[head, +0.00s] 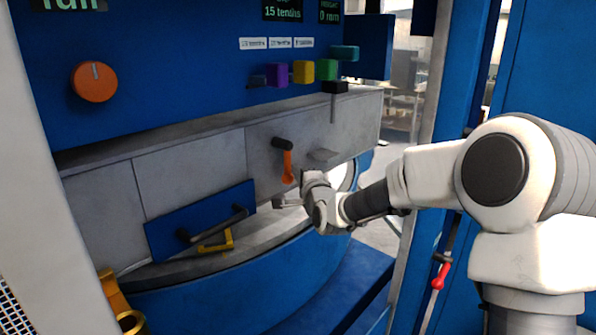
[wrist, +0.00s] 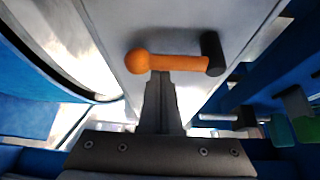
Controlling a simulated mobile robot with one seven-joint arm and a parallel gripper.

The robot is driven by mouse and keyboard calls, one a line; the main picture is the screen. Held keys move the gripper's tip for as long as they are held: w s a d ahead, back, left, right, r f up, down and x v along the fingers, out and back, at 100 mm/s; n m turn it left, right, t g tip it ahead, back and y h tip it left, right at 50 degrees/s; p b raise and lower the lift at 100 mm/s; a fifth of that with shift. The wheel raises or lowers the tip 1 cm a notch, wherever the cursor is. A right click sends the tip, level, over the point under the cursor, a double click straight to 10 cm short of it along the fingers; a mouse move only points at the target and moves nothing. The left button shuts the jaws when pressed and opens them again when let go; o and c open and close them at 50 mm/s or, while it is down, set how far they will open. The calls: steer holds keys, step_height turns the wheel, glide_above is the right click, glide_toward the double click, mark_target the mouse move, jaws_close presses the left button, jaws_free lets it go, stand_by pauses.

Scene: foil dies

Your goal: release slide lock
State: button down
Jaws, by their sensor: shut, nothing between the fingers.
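An orange lever (head: 288,166) with a rounded end hangs from a black pivot (head: 282,143) on the grey slide face (head: 262,160). The task does not say which part is the slide lock; this lever is the part at my gripper. In the wrist view the lever (wrist: 175,63) lies across the picture, its ball end left and the black pivot (wrist: 212,53) right. My gripper (head: 302,177) is shut and empty, just beside the lever's lower part. Its fingertips (wrist: 160,76) meet the lever's edge near the ball end in the wrist view; I cannot tell whether they touch.
A blue panel (head: 165,236) with a black handle and a yellow latch (head: 217,243) sits at lower left. Coloured knobs (head: 302,72) line the blue front above. An orange dial (head: 94,82) is at upper left. A red lever (head: 440,276) is on the right.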

mark_target(287, 171)
steer(key=shift+s+a+m, duration=0.15)
steer(key=shift+s+m, duration=0.05)
steer(key=shift+m, duration=0.2)
steer(key=shift+s+a+r+m+g+p, duration=0.15)
steer(key=shift+s+a+m+g+p, duration=0.15)
steer(key=shift+m+g, duration=0.25)
steer(key=shift+s+a+r+m+g+p, duration=0.1)
steer(key=shift+s+a+m+g+p, duration=0.05)
steer(key=shift+s+m+g+p, duration=0.3)
steer(key=m+g, duration=0.1)
steer(key=s+a+m+p, duration=0.1)
steer(key=shift+r+m+g, duration=0.3)
steer(key=shift+r+g, duration=0.1)
steer(key=r+m+g+p, duration=0.1)
steer(key=s+a+r+m+g+y+p, duration=0.1)
steer(key=s+a+r+m+g+p, duration=0.1)
steer(key=m+p, duration=0.1)
steer(key=shift+s+g+y, duration=0.15)
steer(key=shift+g+y, duration=0.25)
